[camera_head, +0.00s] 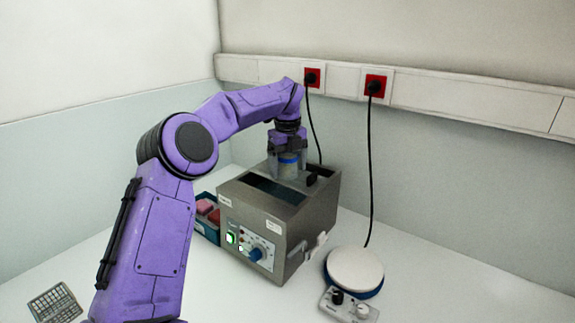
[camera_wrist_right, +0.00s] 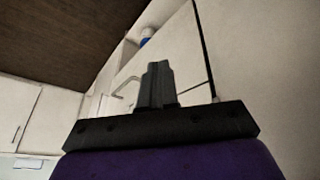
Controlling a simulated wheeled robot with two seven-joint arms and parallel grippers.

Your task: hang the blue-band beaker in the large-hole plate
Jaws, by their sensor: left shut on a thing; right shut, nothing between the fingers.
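My left gripper (camera_head: 289,145) reaches over the grey metal bath box from the left and is shut on the blue-band beaker (camera_head: 289,163). My right gripper (camera_wrist_right: 158,85) shows only in the right wrist view, shut and empty, away from the bath.
A blue tray (camera_head: 207,232) with pink and red items stands left of the bath. A round white-topped plate device (camera_head: 354,270) stands at the right. A dark grid rack (camera_head: 55,303) lies at the front left. Cords hang from red wall sockets (camera_head: 375,85).

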